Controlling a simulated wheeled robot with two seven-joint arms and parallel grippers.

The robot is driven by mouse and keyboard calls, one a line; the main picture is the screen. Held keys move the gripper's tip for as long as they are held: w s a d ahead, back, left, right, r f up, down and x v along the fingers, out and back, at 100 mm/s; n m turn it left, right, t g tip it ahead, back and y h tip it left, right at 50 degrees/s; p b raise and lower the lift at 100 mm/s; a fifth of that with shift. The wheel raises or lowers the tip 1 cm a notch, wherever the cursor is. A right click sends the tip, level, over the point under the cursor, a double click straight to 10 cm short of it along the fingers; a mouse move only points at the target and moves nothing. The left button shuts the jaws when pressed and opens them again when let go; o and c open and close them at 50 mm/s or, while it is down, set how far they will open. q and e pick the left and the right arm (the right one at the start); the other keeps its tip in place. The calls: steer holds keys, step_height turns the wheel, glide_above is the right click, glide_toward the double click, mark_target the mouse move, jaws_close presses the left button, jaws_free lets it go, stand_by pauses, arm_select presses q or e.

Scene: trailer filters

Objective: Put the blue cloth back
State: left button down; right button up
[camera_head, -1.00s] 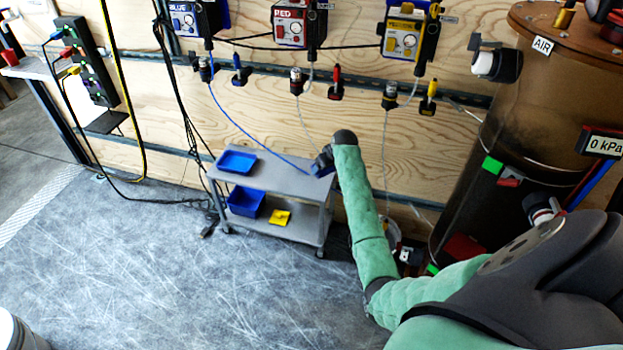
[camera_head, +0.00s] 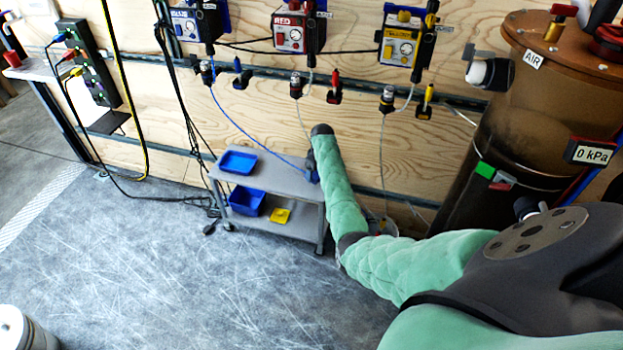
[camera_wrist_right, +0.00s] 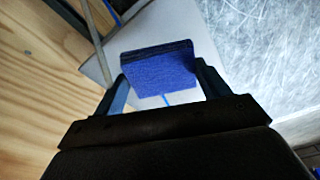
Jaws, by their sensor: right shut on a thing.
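The blue cloth (camera_wrist_right: 160,72) is a thick blue pad with a dark edge, seen in the right wrist view. My right gripper (camera_wrist_right: 160,88) is shut on it, with one finger on each side. In the head view my right gripper (camera_head: 312,168) is at the right end of the grey cart (camera_head: 285,180), mostly hidden by my green arm. The cart top also shows pale behind the cloth in the wrist view. I cannot tell whether the cloth touches it. My left gripper is not in view.
On the cart's top is a blue tray (camera_head: 238,161). Its lower shelf holds a blue bin (camera_head: 246,201) and a yellow item (camera_head: 280,215). A thin blue hose (camera_head: 243,127) runs down to the cart. A large brown tank (camera_head: 500,150) stands at the right.

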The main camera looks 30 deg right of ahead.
steer(key=shift+w+a+f, duration=0.7)
steer(key=shift+w+f, duration=0.05)
steer(key=shift+w, duration=0.05)
steer(key=shift+f, duration=1.9)
steer(key=o, duration=0.9)
